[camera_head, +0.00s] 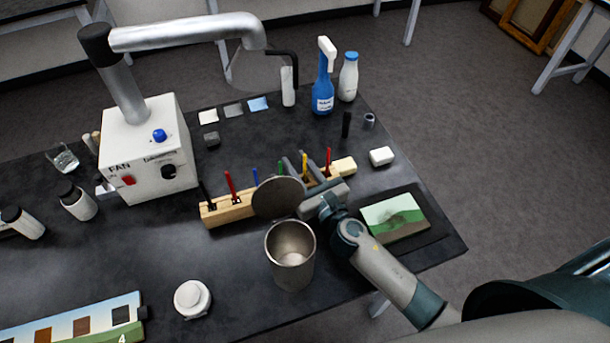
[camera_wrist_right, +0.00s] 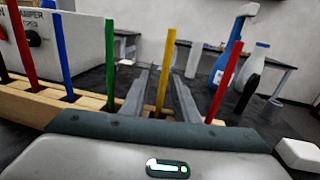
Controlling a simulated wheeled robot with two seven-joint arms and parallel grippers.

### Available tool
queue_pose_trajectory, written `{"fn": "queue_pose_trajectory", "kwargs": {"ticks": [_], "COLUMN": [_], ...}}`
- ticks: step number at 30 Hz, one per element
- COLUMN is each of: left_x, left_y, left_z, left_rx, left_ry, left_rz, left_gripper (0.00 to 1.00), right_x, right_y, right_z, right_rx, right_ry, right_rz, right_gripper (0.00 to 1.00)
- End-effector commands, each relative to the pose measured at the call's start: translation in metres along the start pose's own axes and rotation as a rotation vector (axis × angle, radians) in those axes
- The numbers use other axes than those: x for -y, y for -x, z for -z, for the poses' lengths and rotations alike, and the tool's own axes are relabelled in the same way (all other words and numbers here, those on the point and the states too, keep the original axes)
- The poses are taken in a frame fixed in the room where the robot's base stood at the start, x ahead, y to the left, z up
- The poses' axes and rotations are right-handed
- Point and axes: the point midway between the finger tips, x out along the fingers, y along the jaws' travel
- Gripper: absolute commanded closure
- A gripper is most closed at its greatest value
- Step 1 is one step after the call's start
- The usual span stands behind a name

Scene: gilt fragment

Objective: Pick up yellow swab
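The yellow swab (camera_head: 305,164) stands upright in a wooden rack (camera_head: 233,212). It also shows in the right wrist view (camera_wrist_right: 164,62), between the two fingers of my right gripper (camera_wrist_right: 161,95). The fingers are apart, with a gap visible on both sides of the swab. In the head view my right gripper (camera_head: 298,168) reaches over the rack from the lower right. The swab's lower end is partly hidden in the wrist view by the gripper body. My left gripper is not in view.
A green swab (camera_wrist_right: 110,65) stands left of the fingers and a red swab (camera_wrist_right: 225,80) right of them. A steel pot (camera_head: 290,268) and a grey disc (camera_head: 277,198) are in front of the rack. A framed picture (camera_head: 396,216) lies at the right.

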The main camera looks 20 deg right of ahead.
Motion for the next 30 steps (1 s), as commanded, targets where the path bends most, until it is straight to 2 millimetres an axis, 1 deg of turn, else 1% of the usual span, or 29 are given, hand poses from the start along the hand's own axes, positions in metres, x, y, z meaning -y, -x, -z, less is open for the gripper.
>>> {"fn": "queue_pose_trajectory", "kwargs": {"ticks": [6, 7, 8, 9, 10, 23, 26, 30], "left_x": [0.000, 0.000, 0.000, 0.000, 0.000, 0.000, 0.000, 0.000], "left_y": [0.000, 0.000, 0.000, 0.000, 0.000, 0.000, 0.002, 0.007], "left_z": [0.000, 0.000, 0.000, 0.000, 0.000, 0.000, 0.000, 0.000], "left_rx": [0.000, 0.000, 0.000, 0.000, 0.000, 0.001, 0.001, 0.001], "left_ry": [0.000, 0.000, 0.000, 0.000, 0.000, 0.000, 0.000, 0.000], "left_rz": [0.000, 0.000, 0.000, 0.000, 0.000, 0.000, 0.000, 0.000], "left_gripper": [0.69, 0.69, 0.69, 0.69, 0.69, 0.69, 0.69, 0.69], "right_x": [0.000, 0.000, 0.000, 0.000, 0.000, 0.000, 0.000, 0.000], "right_y": [0.000, 0.000, 0.000, 0.000, 0.000, 0.000, 0.000, 0.000], "right_z": [0.000, 0.000, 0.000, 0.000, 0.000, -0.001, -0.005, -0.017], "right_rx": [0.000, 0.000, 0.000, 0.000, 0.000, 0.000, 0.001, 0.003], "right_ry": [0.000, 0.000, 0.000, 0.000, 0.000, 0.000, 0.001, 0.002], "right_rz": [0.000, 0.000, 0.000, 0.000, 0.000, 0.000, -0.001, -0.001], "right_gripper": [0.72, 0.77, 0.84, 0.94, 1.00, 1.00, 1.00, 1.00]}}
